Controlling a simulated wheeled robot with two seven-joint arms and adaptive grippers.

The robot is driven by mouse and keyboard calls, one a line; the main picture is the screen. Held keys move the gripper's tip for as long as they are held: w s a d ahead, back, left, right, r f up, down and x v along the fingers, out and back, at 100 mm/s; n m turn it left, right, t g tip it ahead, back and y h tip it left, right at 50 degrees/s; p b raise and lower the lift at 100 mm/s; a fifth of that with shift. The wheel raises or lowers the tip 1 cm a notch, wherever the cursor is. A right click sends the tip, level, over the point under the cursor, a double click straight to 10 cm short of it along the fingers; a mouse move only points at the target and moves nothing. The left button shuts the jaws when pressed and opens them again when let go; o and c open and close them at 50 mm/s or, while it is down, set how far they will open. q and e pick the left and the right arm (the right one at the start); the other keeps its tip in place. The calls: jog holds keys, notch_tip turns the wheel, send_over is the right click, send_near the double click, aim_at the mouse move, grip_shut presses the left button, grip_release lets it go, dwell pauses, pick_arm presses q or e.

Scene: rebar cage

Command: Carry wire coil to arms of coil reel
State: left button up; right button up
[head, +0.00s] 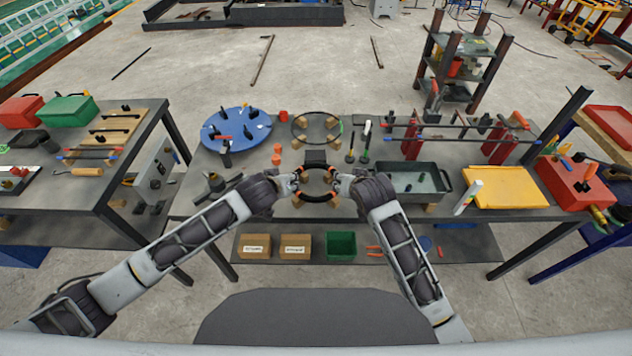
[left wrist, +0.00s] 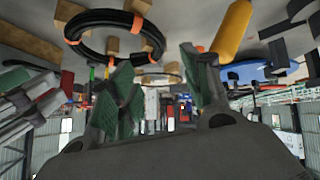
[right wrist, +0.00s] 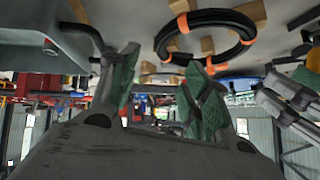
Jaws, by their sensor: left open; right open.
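The wire coil (head: 317,200) is a black ring with orange bands near the front edge of the middle table. It rests on wooden blocks, seen in the left wrist view (left wrist: 135,20) and right wrist view (right wrist: 207,17). My left gripper (head: 297,181) is at its left side and my right gripper (head: 338,182) at its right side. Both are open, and neither wrist view shows the coil between the fingers. The coil reel (head: 214,119) appears as a blue disc with several black upright arms, at the table's back left. The grippers partly hide the coil's sides.
A thinner dark ring (head: 317,113) lies behind the coil. Orange pieces (head: 276,153) stand between reel and coil. A grey tray (head: 412,193) is close right of my right gripper. A rack with red supports (head: 411,142) and a yellow tray (head: 508,186) are farther right.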

pick_arm(q)
jog(key=shift+x, duration=5.85)
pick_arm(e)
jog(key=shift+x, duration=5.8)
pick_arm(q)
jog(key=shift+a, duration=0.1)
grip_shut()
pick_arm(e)
grip_shut()
jog(key=shift+d, duration=0.1)
jog(key=shift+r, duration=0.1)
